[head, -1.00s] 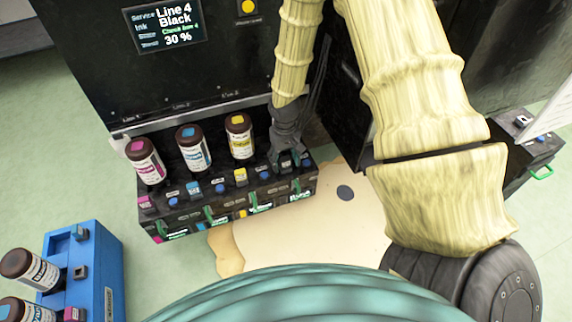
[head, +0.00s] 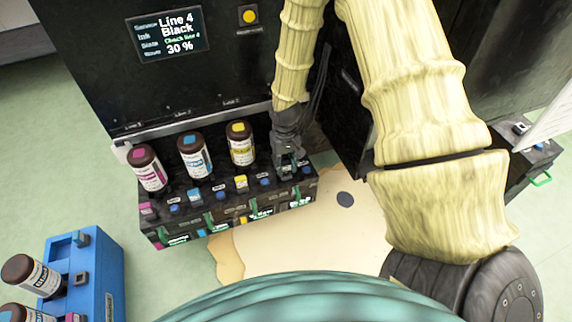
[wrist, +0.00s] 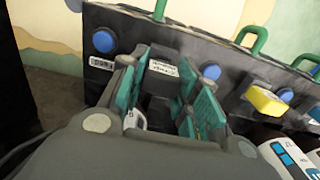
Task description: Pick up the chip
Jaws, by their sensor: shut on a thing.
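The chip (wrist: 162,70) is a small black block with a white printed label, in the wrist view at the top of the black ink rack (wrist: 235,85). My gripper (wrist: 165,82) has its two teal-padded fingers on either side of the chip and is shut on it. In the head view my gripper (head: 287,163) is at the right end of the rack (head: 215,215), and the chip is hard to make out there. I cannot tell whether the chip is clear of its slot.
Three brown bottles, with magenta (head: 149,171), cyan (head: 194,157) and yellow (head: 241,145) caps, stand in the rack left of my gripper. A yellow chip (wrist: 265,102) and blue buttons sit nearby. A blue holder (head: 88,265) with bottles stands at lower left.

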